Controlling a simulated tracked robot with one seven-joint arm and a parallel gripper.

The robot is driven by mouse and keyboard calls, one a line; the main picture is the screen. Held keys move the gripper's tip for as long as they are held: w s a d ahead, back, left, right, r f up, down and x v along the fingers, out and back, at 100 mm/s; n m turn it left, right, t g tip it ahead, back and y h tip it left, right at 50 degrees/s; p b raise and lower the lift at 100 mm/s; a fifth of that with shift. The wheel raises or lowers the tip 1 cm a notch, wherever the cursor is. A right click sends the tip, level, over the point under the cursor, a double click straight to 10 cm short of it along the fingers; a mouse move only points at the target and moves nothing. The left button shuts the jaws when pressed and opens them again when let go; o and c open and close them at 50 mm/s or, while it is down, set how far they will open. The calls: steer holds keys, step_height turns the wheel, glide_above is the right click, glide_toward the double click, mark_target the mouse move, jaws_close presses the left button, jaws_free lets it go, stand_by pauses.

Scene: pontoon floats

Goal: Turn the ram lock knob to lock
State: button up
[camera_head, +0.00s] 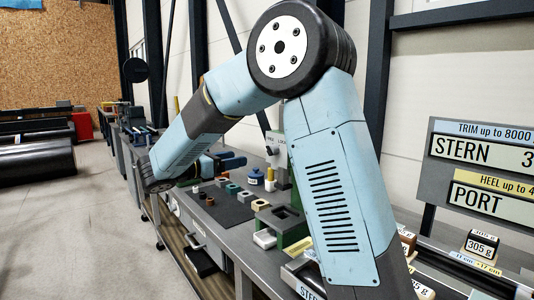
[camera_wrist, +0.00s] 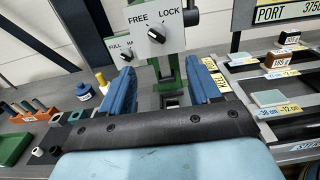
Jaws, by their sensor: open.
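The ram lock knob (camera_wrist: 156,35) is a round black knob with a pale pointer mark, on a white plate (camera_wrist: 170,28) lettered FREE on the left and LOCK on the right. The pointer seems to lean to the upper left, toward FREE, but it is small. The plate sits on a green press frame (camera_wrist: 163,68). My gripper (camera_wrist: 160,66) is open, its two blue fingers spread wide, with the press between and beyond them. The knob shows above the fingertips, and nothing is held. In the head view, my gripper (camera_head: 238,158) is just left of the press plate (camera_head: 279,142).
A second knob (camera_wrist: 126,56) on a plate marked FULL stands left of the press. A blue pot (camera_wrist: 84,91) and small blocks lie on the bench at left. Weights on a labelled rack (camera_wrist: 268,98) and a TRIM/HEEL sign (camera_head: 480,170) stand at right.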

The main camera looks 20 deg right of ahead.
mark_target(272, 150)
steer(key=x, duration=1.3)
steer(key=shift+w, duration=0.4)
steer(key=shift+d+r, duration=0.1)
steer(key=shift+c, duration=0.4)
steer(key=c, duration=0.9)
